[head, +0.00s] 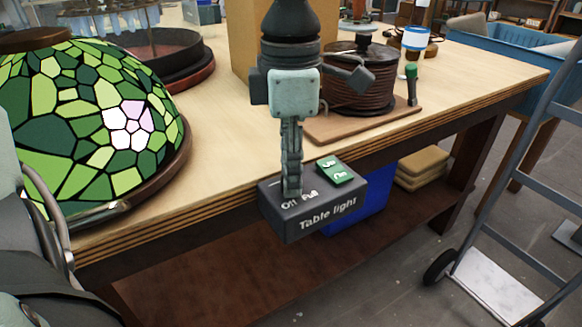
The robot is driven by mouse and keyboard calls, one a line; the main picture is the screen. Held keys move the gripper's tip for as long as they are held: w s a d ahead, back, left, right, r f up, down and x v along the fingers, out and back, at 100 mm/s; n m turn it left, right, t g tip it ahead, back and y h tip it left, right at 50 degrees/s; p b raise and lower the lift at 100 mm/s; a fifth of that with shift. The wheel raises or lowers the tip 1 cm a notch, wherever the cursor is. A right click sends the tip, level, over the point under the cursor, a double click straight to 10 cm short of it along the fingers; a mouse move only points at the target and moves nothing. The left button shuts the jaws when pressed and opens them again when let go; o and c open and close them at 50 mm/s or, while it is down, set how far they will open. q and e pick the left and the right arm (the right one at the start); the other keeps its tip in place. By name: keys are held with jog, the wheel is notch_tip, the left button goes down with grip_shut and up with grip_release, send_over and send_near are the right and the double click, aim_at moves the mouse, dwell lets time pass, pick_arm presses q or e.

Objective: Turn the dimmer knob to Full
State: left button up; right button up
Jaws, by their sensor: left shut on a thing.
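The dark grey control box (320,222) labelled "Table light" sits at the front edge of the workbench. My left gripper (292,188) points straight down onto the box's top, just behind the "Off" and "Full" lettering. Its fingers are shut on the dimmer knob, which they hide, so I cannot tell which way the knob points. My right gripper is not in view.
A green stained-glass lampshade (95,125) stands on the workbench (225,165) at left. A cable spool (350,90) on a wooden board (392,121) and a green-handled tool (411,84) stand behind the gripper. A ladder-like metal frame (525,150) stands at right.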

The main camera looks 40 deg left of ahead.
pick_arm(q)
grip_shut()
jog(key=shift+m+b, duration=1)
jog(key=shift+m, duration=0.5)
jog(key=o, duration=1)
grip_release()
jog(key=shift+c, duration=0.2)
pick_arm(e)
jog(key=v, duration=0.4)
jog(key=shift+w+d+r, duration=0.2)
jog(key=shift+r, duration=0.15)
pick_arm(q)
notch_tip(320, 180, up, 12)
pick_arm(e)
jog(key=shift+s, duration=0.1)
